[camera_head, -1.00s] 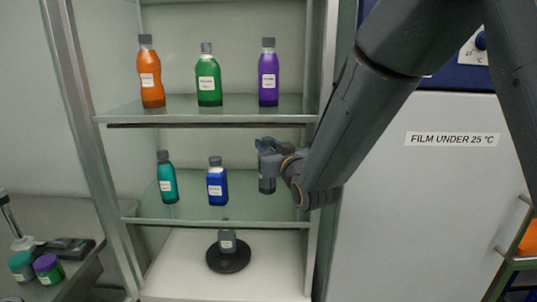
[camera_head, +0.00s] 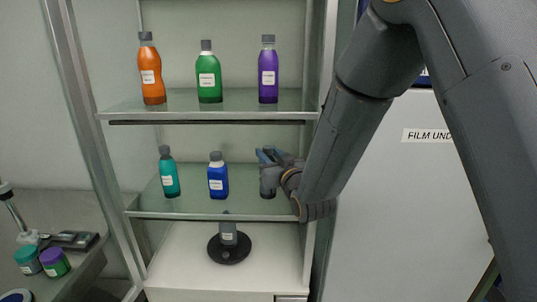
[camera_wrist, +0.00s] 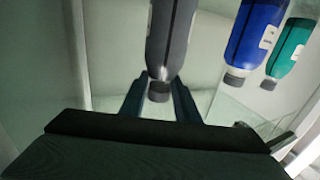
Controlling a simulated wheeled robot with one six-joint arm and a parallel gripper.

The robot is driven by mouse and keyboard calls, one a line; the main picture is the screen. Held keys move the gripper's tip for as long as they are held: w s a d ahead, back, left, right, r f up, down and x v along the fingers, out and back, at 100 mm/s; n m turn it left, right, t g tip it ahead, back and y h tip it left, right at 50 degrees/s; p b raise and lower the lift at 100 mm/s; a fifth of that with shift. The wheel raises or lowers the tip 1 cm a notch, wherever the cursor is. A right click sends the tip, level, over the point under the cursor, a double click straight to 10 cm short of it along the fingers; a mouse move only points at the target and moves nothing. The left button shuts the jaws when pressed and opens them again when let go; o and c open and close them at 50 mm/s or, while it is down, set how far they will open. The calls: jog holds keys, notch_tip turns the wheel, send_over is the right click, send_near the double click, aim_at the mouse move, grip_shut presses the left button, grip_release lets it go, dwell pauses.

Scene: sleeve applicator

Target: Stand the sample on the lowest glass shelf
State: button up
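My gripper (camera_head: 268,165) is at the right end of the lowest glass shelf (camera_head: 230,212). Its fingers are closed around a dark grey bottle (camera_head: 268,186), taken as the sample. The bottle hangs upright in the head view, its base about level with the bases of its neighbours. I cannot tell whether it touches the glass. In the wrist view, the grey bottle (camera_wrist: 172,40) appears upside down, its cap between the two fingers (camera_wrist: 160,95). My wrist hides part of it in the head view.
A blue bottle (camera_head: 218,180) and a teal bottle (camera_head: 169,178) stand to the left on the same shelf. Orange, green and purple bottles stand on the upper shelf (camera_head: 185,103). Below, a grey labelled bottle (camera_head: 228,237) stands on a black disc (camera_head: 218,255). The cabinet's right post is close to my wrist.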

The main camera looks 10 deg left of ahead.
jog(key=shift+o, duration=1.4)
jog(key=shift+r, duration=0.1)
jog(key=shift+s+r, duration=0.1)
jog(key=b+v, duration=0.4)
jog(key=v, duration=0.8)
jog(key=shift+b, duration=0.4)
